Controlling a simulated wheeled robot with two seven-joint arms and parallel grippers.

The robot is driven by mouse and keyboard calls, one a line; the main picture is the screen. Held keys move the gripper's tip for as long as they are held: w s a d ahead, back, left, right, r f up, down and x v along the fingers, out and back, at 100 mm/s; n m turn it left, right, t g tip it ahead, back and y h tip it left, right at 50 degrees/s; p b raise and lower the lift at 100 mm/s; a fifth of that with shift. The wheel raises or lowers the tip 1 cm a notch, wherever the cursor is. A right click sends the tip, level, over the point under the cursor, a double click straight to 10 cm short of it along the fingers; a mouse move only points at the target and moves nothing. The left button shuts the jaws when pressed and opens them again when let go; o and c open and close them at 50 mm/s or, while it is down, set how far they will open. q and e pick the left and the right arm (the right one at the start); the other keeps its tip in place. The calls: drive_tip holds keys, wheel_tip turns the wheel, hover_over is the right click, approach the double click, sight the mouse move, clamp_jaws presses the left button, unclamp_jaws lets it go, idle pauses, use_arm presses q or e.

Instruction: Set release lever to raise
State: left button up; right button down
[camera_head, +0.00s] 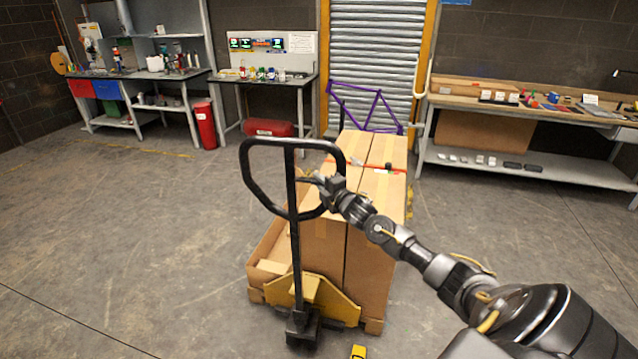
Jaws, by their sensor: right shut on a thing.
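A pallet jack's black handle (293,225) stands upright in the middle, with a closed loop grip (248,165) at its top. The small dark release lever (307,180) shows inside the loop, beside the handle's stem. My right gripper (322,186) reaches in from the right, at the right side of the loop, and is shut on the lever. Its fingers and the loop's right side overlap, so the contact and the lever's exact setting are hard to make out. My left gripper is not in view.
Tall cardboard boxes (378,215) stand on the jack's pallet behind the handle, close to my right gripper. The yellow jack body (335,300) is low in front. Workbenches line the back wall, and a purple bike frame (368,106) stands behind the boxes. The left floor is clear.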

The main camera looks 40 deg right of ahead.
drive_tip(key=shift+f+b, duration=0.3)
drive_tip(key=shift+b, duration=0.05)
wheel_tip(320, 180, down, 2)
drive_tip(key=m+t+b, duration=0.1)
drive_tip(key=b, duration=0.2)
drive_tip(key=m+t+b, duration=0.1)
drive_tip(key=b, duration=0.3)
drive_tip(key=shift+w+a+m+h, duration=0.1)
drive_tip(key=shift+w+m+h, duration=0.05)
drive_tip(key=shift+m+h, duration=0.2)
drive_tip(key=shift+m, duration=0.25)
drive_tip(key=shift+r, duration=0.1)
drive_tip(key=c, duration=1.4)
unclamp_jaws()
drive_tip(key=shift+o, duration=0.2)
